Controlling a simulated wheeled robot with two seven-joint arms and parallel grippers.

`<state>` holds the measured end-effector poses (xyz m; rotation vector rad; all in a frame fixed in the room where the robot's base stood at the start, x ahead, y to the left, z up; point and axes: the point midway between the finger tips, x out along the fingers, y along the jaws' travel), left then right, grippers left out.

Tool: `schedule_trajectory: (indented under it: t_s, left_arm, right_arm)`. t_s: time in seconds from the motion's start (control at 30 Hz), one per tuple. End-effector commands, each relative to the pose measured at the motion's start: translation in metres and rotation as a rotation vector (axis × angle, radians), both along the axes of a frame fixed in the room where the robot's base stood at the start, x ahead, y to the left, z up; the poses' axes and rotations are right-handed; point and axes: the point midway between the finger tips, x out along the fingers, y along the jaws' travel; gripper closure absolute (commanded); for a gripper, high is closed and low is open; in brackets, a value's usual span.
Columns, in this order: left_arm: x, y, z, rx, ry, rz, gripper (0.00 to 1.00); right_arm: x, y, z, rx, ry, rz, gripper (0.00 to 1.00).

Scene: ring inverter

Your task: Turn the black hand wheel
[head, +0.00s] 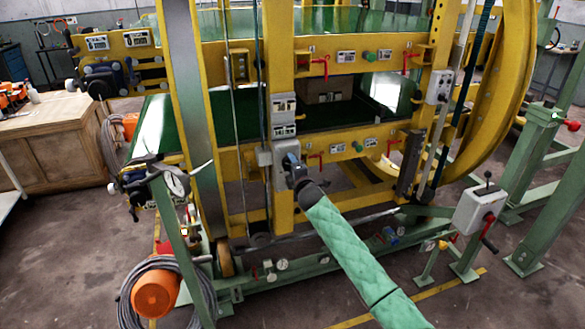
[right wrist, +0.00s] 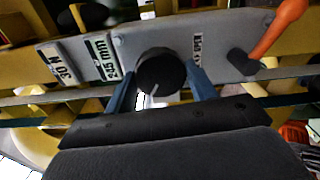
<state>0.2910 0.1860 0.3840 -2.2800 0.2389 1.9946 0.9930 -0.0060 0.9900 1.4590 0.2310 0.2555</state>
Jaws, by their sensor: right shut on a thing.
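The black hand wheel (right wrist: 160,70) is a round dark knob on a grey panel (right wrist: 225,35) in the right wrist view. My right gripper (right wrist: 162,86) has its two blue fingers on either side of the wheel and is shut on it. In the head view my right gripper (head: 291,166) reaches the grey control box (head: 283,150) on the yellow frame, at the end of my green-sleeved arm. The wheel itself is hidden behind the gripper there. My left gripper is not in view.
Beside the wheel on the panel are labels (right wrist: 101,57) and an orange-red lever (right wrist: 280,30). The yellow machine frame (head: 190,110) surrounds the box. A grey box with a red-and-black handle (head: 480,208) stands at the right. A wooden cabinet (head: 60,150) is at the left.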

Motion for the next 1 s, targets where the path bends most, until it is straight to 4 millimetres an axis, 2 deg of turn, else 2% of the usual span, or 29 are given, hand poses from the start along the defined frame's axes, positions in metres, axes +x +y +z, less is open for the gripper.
schedule_trajectory:
  t_s: [0.13,0.17,0.27,0.57,0.73,0.8,1.0]
  left_arm:
    - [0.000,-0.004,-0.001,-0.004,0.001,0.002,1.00]
    - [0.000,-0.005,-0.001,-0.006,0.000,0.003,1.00]
    - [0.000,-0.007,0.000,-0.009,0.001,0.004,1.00]
    - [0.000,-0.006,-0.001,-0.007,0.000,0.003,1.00]
    - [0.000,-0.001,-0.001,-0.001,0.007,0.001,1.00]
    - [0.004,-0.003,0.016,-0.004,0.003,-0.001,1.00]
    - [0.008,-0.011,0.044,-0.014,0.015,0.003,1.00]
  right_arm:
    - [0.000,-0.001,-0.003,-0.002,0.003,-0.001,0.67]
    - [0.000,-0.001,-0.003,-0.002,0.003,-0.001,0.42]
    - [0.000,-0.001,-0.003,-0.002,0.003,-0.001,0.23]
    - [-0.001,-0.001,-0.001,-0.002,0.000,0.000,0.22]
    - [-0.013,-0.005,-0.004,-0.002,0.000,-0.001,0.22]
    - [-0.022,-0.008,-0.004,-0.002,0.000,0.000,0.22]
    - [-0.052,-0.018,-0.005,-0.003,0.000,0.000,0.22]
